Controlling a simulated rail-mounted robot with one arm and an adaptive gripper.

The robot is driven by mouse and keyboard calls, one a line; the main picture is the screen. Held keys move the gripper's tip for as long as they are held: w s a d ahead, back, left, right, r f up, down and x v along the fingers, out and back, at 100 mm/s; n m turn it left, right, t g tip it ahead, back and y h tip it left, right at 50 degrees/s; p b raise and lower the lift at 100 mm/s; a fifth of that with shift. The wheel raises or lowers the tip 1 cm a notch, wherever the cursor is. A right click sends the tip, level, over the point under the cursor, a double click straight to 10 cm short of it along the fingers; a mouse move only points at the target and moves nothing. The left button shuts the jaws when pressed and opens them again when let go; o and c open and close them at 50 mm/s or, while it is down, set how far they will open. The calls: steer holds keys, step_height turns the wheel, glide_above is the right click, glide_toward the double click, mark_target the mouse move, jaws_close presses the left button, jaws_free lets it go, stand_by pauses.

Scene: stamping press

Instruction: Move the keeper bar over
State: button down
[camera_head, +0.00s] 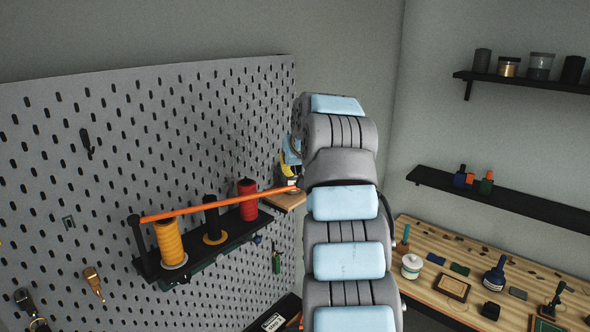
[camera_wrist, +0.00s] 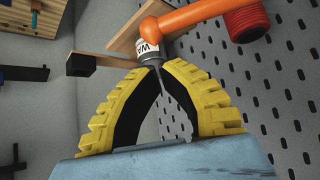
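The keeper bar is an orange rod (camera_head: 220,204). In the head view it runs across the fronts of the spools, from a dark post at the left to near my gripper. In the wrist view its rounded orange end (camera_wrist: 190,18) is at the top, just beyond the fingertips. My gripper (camera_wrist: 155,68) has yellow ribbed fingers with dark inner faces. Their tips come together, leaving only a thin gap, and I see nothing held between them. A small white-labelled cylinder (camera_wrist: 148,48) is between the bar's end and the fingertips. Contact with the bar cannot be told. My arm mostly hides the gripper in the head view.
Yellow (camera_head: 170,243), black (camera_head: 212,220) and red (camera_head: 248,200) spools stand on a dark shelf (camera_head: 150,268) on the pegboard (camera_head: 110,130). A small wooden ledge (camera_head: 289,201) lies near my gripper. A cluttered workbench (camera_head: 424,280) and wall shelves are at right.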

steer(key=shift+s+d+f+p, duration=0.15)
steer(key=shift+s+p, duration=0.05)
steer(key=shift+s, duration=0.3)
steer(key=shift+s+d+f+p, duration=0.15)
steer(key=shift+s+p, duration=0.05)
steer(key=shift+s, duration=0.25)
steer(key=shift+s+a, duration=0.1)
steer(key=shift+s, duration=0.1)
